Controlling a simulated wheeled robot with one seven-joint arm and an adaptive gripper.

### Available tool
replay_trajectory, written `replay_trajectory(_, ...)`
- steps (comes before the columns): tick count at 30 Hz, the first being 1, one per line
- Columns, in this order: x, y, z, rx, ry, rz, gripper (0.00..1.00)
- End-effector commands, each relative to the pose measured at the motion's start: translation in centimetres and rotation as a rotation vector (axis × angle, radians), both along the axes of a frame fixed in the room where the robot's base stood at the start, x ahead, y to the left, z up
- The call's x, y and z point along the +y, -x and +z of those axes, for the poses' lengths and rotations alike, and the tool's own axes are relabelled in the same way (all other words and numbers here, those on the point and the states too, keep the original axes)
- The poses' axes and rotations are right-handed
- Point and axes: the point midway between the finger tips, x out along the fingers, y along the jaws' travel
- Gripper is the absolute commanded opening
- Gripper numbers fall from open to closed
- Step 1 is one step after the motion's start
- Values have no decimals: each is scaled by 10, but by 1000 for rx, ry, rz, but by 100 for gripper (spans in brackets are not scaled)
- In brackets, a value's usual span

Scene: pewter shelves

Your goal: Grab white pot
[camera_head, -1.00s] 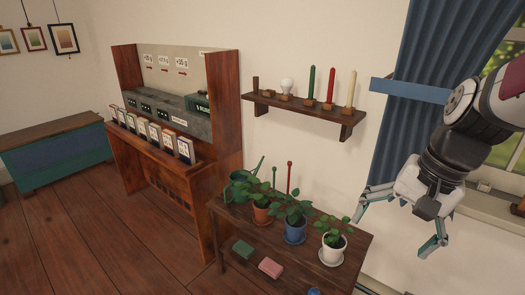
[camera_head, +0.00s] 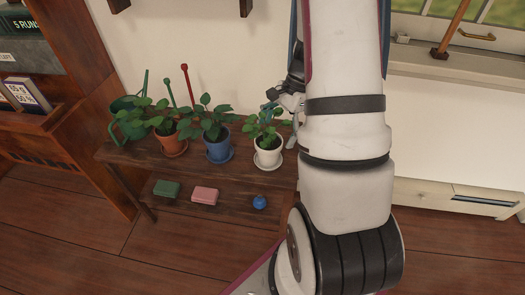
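The white pot (camera_head: 268,156) holds a green leafy plant and stands upright on a white saucer at the right end of the dark wooden bench. My gripper (camera_head: 283,124) is just right of the pot's plant, partly hidden behind my forearm and the leaves. Its visible finger parts are spread apart, one near the top of the leaves and one lower, right of the pot. I see nothing held in it. Whether a finger touches the pot or leaves I cannot tell.
A blue pot (camera_head: 219,149) and a terracotta pot (camera_head: 171,143) stand left of the white one, with a green watering can (camera_head: 127,126) beyond. A white cabinet (camera_head: 440,130) stands right.

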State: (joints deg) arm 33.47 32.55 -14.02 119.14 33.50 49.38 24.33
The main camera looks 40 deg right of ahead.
Motion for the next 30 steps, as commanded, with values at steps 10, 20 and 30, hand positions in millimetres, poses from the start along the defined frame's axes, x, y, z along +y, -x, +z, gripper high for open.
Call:
replay_trajectory(10, 14, -8, -34, 2, -1, 3, 92)
replay_trajectory(20, 23, -10, -54, 0, 0, 3, 92)
replay_trajectory(30, 23, -10, -54, 0, 0, 3, 33)
